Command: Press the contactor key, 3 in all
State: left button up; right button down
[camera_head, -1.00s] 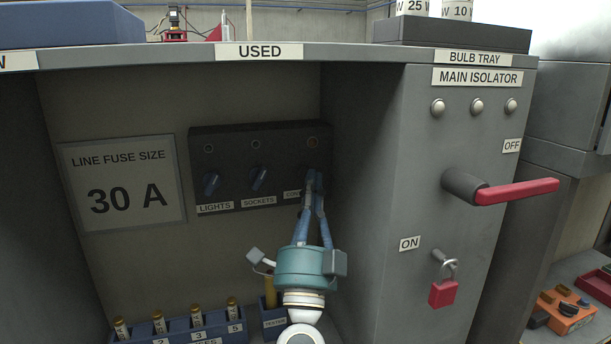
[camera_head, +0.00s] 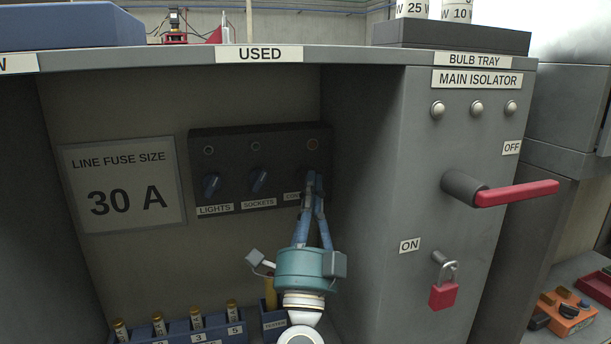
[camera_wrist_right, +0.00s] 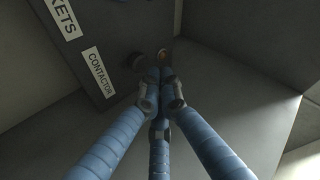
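The dark switch panel (camera_head: 228,148) on the back wall of the bay carries keys labelled LIGHTS, SOCKETS and CONTACTOR. The CONTACTOR label (camera_wrist_right: 98,72) reads clearly in the wrist view; my fingers partly cover it in the head view. The contactor key (camera_wrist_right: 136,62) shows in the wrist view as a dark round shape beside my fingertips. My right gripper (camera_head: 313,176) reaches up to it with its fingertips drawn together, also seen in the wrist view (camera_wrist_right: 160,76). Whether the tips touch the key is hidden. My left gripper is not in view.
The lights key (camera_head: 211,185) and sockets key (camera_head: 258,180) are to the left. The bay's right wall (camera_head: 360,180) is close beside my gripper. A fuse rack (camera_head: 205,327) stands below. The red isolator handle (camera_head: 516,194) and red padlock (camera_head: 443,296) are outside, right.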

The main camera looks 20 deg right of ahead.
jog(key=shift+w, duration=0.15)
dwell(0.3)
jog(key=shift+w, duration=0.3)
jog(key=shift+w, duration=0.45)
dwell(0.6)
jog(key=shift+s, duration=0.15)
jog(key=shift+s+p, duration=0.4)
jog(key=shift+s, duration=0.4)
jog(key=s+p, duration=0.1)
jog(key=s, duration=0.4)
jog(key=shift+d+p, duration=0.1)
jog(key=shift+p, duration=0.25)
